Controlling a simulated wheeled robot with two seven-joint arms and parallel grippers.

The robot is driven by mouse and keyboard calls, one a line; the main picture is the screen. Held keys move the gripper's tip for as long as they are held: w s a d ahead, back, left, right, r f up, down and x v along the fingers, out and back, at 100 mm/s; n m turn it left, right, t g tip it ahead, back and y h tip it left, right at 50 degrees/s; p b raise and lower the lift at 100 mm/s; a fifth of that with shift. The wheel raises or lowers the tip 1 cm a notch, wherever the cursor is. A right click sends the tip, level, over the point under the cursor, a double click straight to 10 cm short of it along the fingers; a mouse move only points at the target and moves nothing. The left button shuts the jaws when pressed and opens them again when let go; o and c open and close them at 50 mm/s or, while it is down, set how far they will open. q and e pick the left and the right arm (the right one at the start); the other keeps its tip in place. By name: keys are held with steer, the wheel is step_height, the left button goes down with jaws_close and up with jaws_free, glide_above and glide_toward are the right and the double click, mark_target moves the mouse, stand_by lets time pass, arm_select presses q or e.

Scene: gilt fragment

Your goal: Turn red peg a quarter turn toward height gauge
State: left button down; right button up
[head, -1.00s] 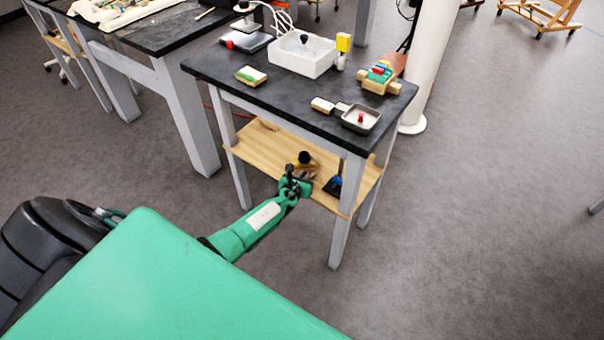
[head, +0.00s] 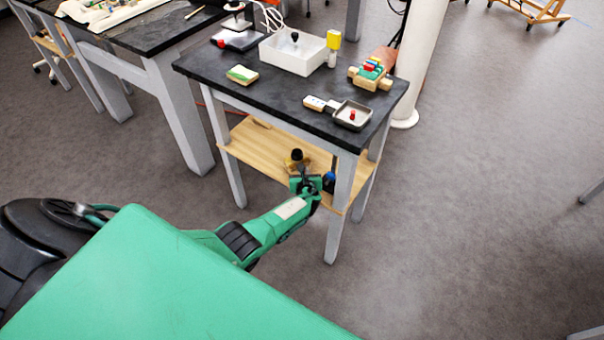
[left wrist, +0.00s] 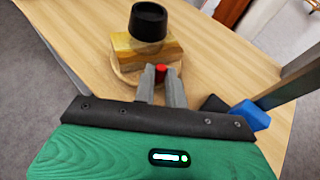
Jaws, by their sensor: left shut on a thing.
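My left gripper (head: 305,180) is at the lower wooden shelf in the head view. In the left wrist view the two grey fingers (left wrist: 161,82) are shut on a small red peg (left wrist: 161,71), mostly hidden between them. Right behind it, a yellow-brown block (left wrist: 146,50) with a black cap (left wrist: 148,20) sits on a round wooden base (left wrist: 125,77). That black cap also shows in the head view (head: 296,155). Another red peg-like piece (head: 352,114) stands in a small grey pan on the tabletop. I cannot tell which thing is the height gauge. My right gripper is not in view.
The dark tabletop (head: 275,100) above holds a white basin (head: 292,55), a yellow-topped item (head: 333,42), a wooden block with coloured pieces (head: 370,74) and a sponge (head: 242,75). A blue item (left wrist: 250,115) lies right of my fingers. Table legs flank the shelf.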

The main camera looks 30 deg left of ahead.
arm_select(q)
steer(key=shift+w+d+n+g+y, duration=0.2)
steer(key=shift+n+g+y, duration=0.1)
steer(key=shift+n+y, duration=0.2)
steer(key=c, duration=1.7)
jaws_free()
steer(key=shift+d+r, duration=0.1)
steer(key=p+v, duration=0.1)
steer(key=v, duration=0.2)
steer(key=shift+p, duration=0.4)
steer(key=p+v, duration=0.3)
steer(key=v, duration=0.7)
steer(key=shift+s+d, duration=0.2)
steer(key=shift+s, duration=0.05)
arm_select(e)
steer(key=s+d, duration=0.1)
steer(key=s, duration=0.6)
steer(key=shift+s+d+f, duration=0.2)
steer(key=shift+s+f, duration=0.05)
